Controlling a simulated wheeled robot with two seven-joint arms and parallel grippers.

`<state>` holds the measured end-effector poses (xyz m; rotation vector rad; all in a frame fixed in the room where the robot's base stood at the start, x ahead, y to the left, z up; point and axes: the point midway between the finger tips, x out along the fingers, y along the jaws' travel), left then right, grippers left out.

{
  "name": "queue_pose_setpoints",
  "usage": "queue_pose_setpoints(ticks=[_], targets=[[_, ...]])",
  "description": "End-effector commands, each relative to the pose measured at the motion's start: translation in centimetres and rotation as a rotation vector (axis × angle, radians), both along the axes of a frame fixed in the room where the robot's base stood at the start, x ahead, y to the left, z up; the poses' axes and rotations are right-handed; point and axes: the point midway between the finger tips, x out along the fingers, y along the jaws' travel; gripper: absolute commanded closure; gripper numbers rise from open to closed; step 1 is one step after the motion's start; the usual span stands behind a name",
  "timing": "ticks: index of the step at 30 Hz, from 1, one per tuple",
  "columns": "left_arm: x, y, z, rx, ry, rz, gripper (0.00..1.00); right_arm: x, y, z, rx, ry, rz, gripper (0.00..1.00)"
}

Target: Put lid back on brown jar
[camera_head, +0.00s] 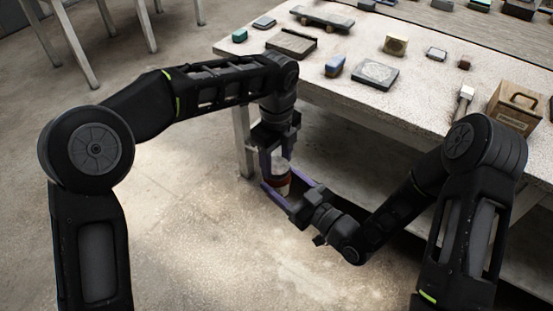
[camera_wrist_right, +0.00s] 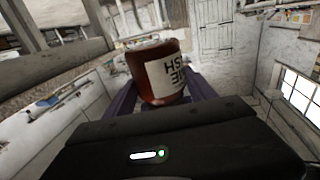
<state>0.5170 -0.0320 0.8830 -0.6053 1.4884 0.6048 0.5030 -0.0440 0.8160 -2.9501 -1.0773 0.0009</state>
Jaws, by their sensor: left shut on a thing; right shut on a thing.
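The brown jar (camera_head: 279,184) is off the table, in the air in front of its near edge. It shows larger in the right wrist view (camera_wrist_right: 145,82), reddish brown with a white label bearing dark letters. My right gripper (camera_head: 281,190) is shut on the jar, with its purple fingers around the sides. My left gripper (camera_head: 279,158) points down from above and is shut on a pale, whitish piece (camera_head: 281,163), probably the lid. This piece is right over the jar; I cannot tell whether they touch. The fingers hide part of both.
The speckled table (camera_head: 340,100) stands behind my grippers. Open floor (camera_head: 190,220) lies in front and left.

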Motion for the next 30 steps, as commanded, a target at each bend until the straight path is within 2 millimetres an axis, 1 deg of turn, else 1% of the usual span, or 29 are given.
queue_pose_setpoints(ticks=[3, 8, 9, 12, 15, 19, 26, 27, 30], targets=[[0.13, 0.01, -0.01, -0.002, 0.000, -0.319, 0.83, 0.01, -0.01, 0.08, 0.001, -0.002, 0.000, 1.00], [0.17, -0.04, 0.00, -0.002, -0.003, -0.768, 0.83, 0.00, 0.00, 0.08, 0.001, -0.002, 0.000, 1.00], [0.20, -0.03, -0.02, -0.003, -0.003, -0.879, 0.83, -0.01, 0.01, 0.07, 0.001, -0.002, 0.000, 1.00], [0.18, -0.10, -0.04, -0.003, -0.003, -1.140, 0.83, -0.01, 0.02, 0.07, 0.001, -0.002, 0.001, 1.00], [0.17, -0.10, -0.04, -0.003, -0.002, -1.326, 0.83, -0.03, 0.02, 0.07, 0.001, -0.002, 0.001, 1.00], [0.18, -0.14, 0.01, -0.001, -0.004, -1.429, 0.83, -0.03, 0.02, 0.07, 0.001, -0.002, 0.001, 1.00], [0.19, -0.15, 0.02, -0.001, -0.004, -1.434, 0.83, -0.05, 0.03, 0.05, 0.001, -0.001, 0.001, 1.00], [0.19, -0.15, 0.02, -0.001, -0.004, -1.433, 0.45, -0.05, 0.03, 0.05, 0.001, -0.001, 0.002, 1.00], [0.18, -0.15, 0.01, -0.001, -0.004, -1.432, 0.37, -0.05, 0.04, 0.06, 0.001, -0.001, 0.001, 1.00]])
